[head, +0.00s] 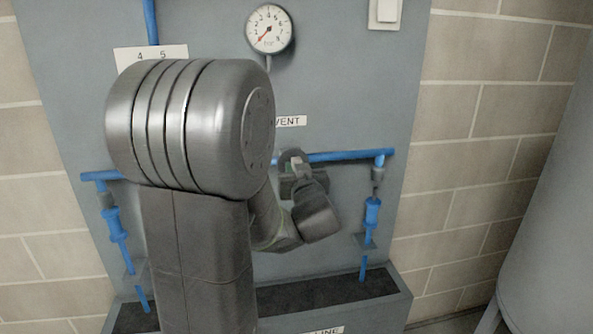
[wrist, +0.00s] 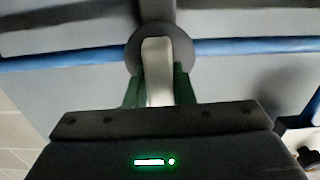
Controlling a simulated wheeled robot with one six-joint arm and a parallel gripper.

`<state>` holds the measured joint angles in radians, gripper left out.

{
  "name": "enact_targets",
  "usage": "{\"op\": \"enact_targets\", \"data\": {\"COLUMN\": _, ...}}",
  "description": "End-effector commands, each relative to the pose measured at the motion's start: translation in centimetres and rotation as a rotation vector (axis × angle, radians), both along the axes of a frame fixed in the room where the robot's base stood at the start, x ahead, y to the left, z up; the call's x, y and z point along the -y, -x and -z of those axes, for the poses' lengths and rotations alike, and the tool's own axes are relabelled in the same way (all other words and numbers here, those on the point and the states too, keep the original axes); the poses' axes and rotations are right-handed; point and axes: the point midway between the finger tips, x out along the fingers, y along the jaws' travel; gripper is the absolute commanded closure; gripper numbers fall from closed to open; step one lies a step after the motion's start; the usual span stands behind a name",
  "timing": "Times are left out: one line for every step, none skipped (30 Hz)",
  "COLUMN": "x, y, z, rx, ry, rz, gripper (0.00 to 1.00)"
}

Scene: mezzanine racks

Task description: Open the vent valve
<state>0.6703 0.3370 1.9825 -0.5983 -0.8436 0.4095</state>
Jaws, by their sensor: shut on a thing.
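The vent valve sits on the blue horizontal pipe, below the VENT label (head: 291,121). In the wrist view its pale lever handle (wrist: 157,70) points down toward me from a dark round hub (wrist: 133,53). My gripper (wrist: 159,92) has its green fingers on both sides of the handle and is shut on it. In the head view my gripper (head: 294,168) is at the valve, right of my large arm link, which hides part of the panel. The handle is mostly covered there by the gripper.
A pressure gauge (head: 269,29) with a red needle is above on the grey panel. The blue pipe (head: 345,156) runs across, with blue vertical fittings (head: 372,211) at right and left (head: 115,224). A dark trough (head: 335,291) lies below. A pale tank (head: 550,230) stands at right.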

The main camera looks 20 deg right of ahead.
Motion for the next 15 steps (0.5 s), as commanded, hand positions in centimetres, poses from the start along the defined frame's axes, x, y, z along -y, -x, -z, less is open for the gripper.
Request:
{"op": "enact_targets", "data": {"x": 0.00, "y": 0.01, "z": 0.00, "rx": 0.000, "ry": 0.001, "rz": 0.000, "gripper": 1.00}}
{"op": "enact_targets", "data": {"x": 0.00, "y": 0.01, "z": 0.00, "rx": 0.000, "ry": 0.001, "rz": 0.000, "gripper": 0.72}}
{"op": "enact_targets", "data": {"x": 0.00, "y": 0.01, "z": 0.00, "rx": 0.000, "ry": 0.001, "rz": 0.000, "gripper": 0.64}}
{"op": "enact_targets", "data": {"x": 0.00, "y": 0.01, "z": 0.00, "rx": 0.000, "ry": 0.001, "rz": 0.000, "gripper": 0.58}}
{"op": "enact_targets", "data": {"x": 0.00, "y": 0.01, "z": 0.00, "rx": 0.000, "ry": 0.001, "rz": 0.000, "gripper": 0.56}}
{"op": "enact_targets", "data": {"x": 0.00, "y": 0.00, "z": 0.00, "rx": 0.000, "ry": 0.000, "rz": 0.000, "gripper": 0.56}}
{"op": "enact_targets", "data": {"x": 0.00, "y": 0.00, "z": 0.00, "rx": 0.000, "ry": 0.000, "rz": 0.000, "gripper": 0.56}}
{"op": "enact_targets", "data": {"x": 0.00, "y": 0.00, "z": 0.00, "rx": 0.000, "ry": 0.000, "rz": 0.000, "gripper": 0.56}}
{"op": "enact_targets", "data": {"x": 0.00, "y": 0.00, "z": 0.00, "rx": 0.000, "ry": 0.000, "rz": 0.000, "gripper": 0.56}}
{"op": "enact_targets", "data": {"x": 0.00, "y": 0.00, "z": 0.00, "rx": 0.000, "ry": 0.000, "rz": 0.000, "gripper": 0.56}}
{"op": "enact_targets", "data": {"x": 0.00, "y": 0.00, "z": 0.00, "rx": 0.000, "ry": 0.000, "rz": 0.000, "gripper": 0.56}}
{"op": "enact_targets", "data": {"x": 0.00, "y": 0.02, "z": 0.00, "rx": 0.000, "ry": 0.000, "rz": 0.000, "gripper": 0.56}}
{"op": "enact_targets", "data": {"x": -0.01, "y": 0.07, "z": 0.00, "rx": 0.000, "ry": 0.000, "rz": 0.000, "gripper": 0.56}}
{"op": "enact_targets", "data": {"x": -0.02, "y": 0.17, "z": -0.01, "rx": 0.000, "ry": 0.000, "rz": 0.000, "gripper": 0.56}}
{"op": "enact_targets", "data": {"x": -0.06, "y": 0.40, "z": -0.02, "rx": 0.001, "ry": 0.000, "rz": 0.001, "gripper": 0.56}}
